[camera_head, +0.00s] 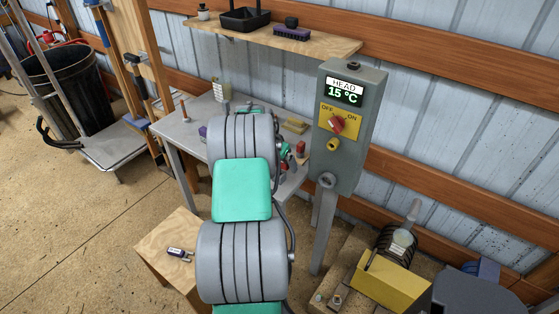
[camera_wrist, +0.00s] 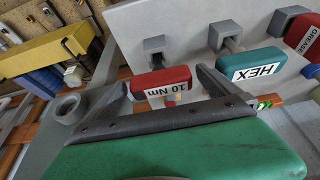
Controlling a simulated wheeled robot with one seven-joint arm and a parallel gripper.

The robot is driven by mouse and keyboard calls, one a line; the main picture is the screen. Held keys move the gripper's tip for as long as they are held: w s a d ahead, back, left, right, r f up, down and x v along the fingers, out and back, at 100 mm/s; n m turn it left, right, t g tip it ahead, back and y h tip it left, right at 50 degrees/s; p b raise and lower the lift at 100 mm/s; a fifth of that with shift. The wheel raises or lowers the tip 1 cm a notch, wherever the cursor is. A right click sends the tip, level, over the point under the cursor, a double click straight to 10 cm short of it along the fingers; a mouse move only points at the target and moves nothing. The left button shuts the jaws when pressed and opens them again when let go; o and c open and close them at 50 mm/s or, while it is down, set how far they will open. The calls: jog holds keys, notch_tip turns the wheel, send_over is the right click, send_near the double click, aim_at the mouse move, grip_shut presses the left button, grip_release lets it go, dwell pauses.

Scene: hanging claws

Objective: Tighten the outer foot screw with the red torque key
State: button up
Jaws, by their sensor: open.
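The red torque key (camera_wrist: 161,81), labelled "10 Nm", shows in the wrist view with its shank running into a grey block on a pale grey panel. My gripper (camera_wrist: 163,77) is open, with one finger on each side of the red handle. I cannot tell whether either finger touches it. In the head view a small red handle (camera_head: 300,148) stands at the bench's right end and may be this key; my arm hides my gripper there. Small bolt-like parts (camera_head: 335,300) sit on the lower right base. I cannot tell which is the outer foot screw.
A teal "HEX" key (camera_wrist: 257,66) is close to my right finger, with a red "GREASE" tool (camera_wrist: 304,35) beyond it. The grey control box (camera_head: 346,125) stands right of the bench (camera_head: 182,130). A yellow block (camera_head: 391,281) and coil stand lower right.

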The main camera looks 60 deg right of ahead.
jog(key=shift+d+f, duration=0.15)
jog(key=shift+f, duration=0.2)
jog(key=shift+c, duration=0.6)
jog(key=c, duration=1.4)
jog(key=shift+w+r, duration=0.1)
